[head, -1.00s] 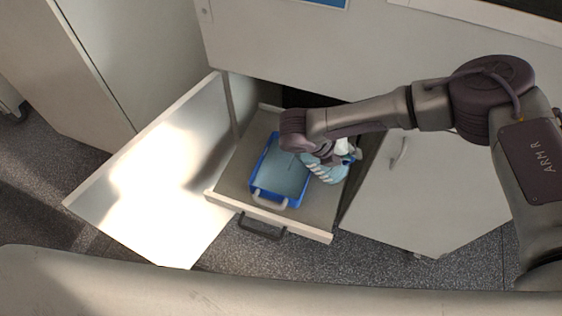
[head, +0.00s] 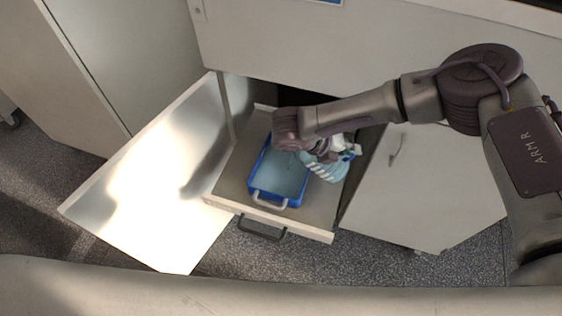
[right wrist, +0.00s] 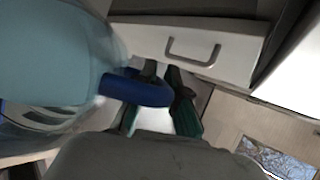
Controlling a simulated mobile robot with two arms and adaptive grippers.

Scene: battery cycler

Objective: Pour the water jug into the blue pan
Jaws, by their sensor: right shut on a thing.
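The blue pan (head: 255,178) sits in a pulled-out drawer, with a pale blue, water-like surface inside it. The water jug (head: 325,168) is pale blue and ribbed, and it is tilted beside and partly over the pan's right edge. My right gripper (head: 322,150) is shut on the jug, above and to the right of the pan; my arm hides part of both. In the right wrist view the jug (right wrist: 50,55) fills the left side, and its blue handle (right wrist: 135,90) is between my green-padded fingers (right wrist: 160,95). A water stream cannot be made out. My left gripper is not in view.
The drawer (head: 225,185) has a dark handle (head: 262,228) on its front. An open cabinet door (head: 150,190) stands to its left and another door (head: 425,190) to its right. Grey speckled floor (head: 330,260) lies in front.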

